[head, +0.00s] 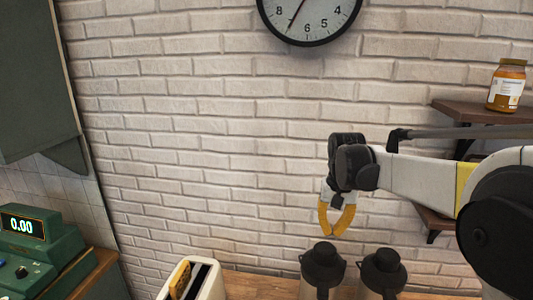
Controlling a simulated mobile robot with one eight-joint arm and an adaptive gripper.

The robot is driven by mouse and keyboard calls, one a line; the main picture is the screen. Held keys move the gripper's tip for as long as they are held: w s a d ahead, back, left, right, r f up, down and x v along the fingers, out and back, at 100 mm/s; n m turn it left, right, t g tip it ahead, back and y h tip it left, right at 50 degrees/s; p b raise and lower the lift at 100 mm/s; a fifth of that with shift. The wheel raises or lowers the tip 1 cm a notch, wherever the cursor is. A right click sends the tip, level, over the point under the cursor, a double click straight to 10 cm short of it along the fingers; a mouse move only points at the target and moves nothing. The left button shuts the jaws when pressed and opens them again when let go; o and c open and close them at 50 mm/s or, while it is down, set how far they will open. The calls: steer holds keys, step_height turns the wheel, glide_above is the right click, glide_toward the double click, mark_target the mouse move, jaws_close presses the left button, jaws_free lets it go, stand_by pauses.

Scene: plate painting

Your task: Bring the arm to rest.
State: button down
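My arm (420,178) reaches in from the right edge of the head view, raised in front of the brick wall. My gripper (332,233) hangs down at its end, with yellow fingers pointing downward. The fingertips come together at the bottom, and nothing shows between them. In the picture the gripper is just above a dark-lidded bottle (322,264); I cannot tell how far apart they are in depth.
A second dark-lidded bottle (384,272) stands beside the first. A toaster (207,284) with bread is at the bottom. A labelled jar (507,87) stands on a wall shelf (470,111) behind my arm. A green scale (40,255) is at left. A clock (308,15) hangs above.

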steer(key=s+f+n+t+b, duration=0.2)
steer(key=s+f+t+b, duration=0.4)
steer(key=s+f+b, duration=1.6)
steer(key=s+f, duration=0.1)
steer(key=s, duration=0.3)
steer(key=shift+f, duration=0.35)
